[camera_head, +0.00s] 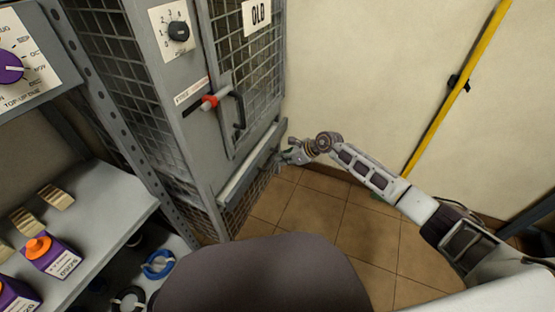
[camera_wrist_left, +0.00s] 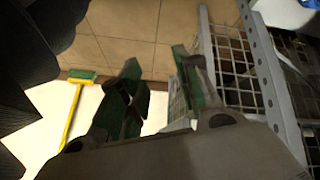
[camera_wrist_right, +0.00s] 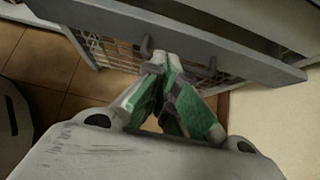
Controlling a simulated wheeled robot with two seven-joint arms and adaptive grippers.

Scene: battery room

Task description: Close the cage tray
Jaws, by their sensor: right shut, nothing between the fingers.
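The cage tray (camera_head: 250,165) is a long grey bar-like front low on the mesh cage, below the latch. How far it stands out is hard to tell. In the right wrist view the grey tray front (camera_wrist_right: 250,62) crosses the top, with dark handle posts on either side of my fingertips. My right gripper (camera_head: 283,158) is at the tray's right end, its fingers shut and empty; it also shows in the right wrist view (camera_wrist_right: 165,62), close to the tray front. Contact cannot be told. My left gripper (camera_wrist_left: 157,65) shows only in its wrist view, fingers apart and empty.
The mesh cage (camera_head: 110,62) has a red-tipped latch handle (camera_head: 213,101) and a dial (camera_head: 178,31) above the tray. A grey shelf (camera_head: 105,205) with purple boxes stands left. A yellow pole (camera_head: 455,95) leans on the right wall. Tiled floor (camera_head: 315,220) is clear.

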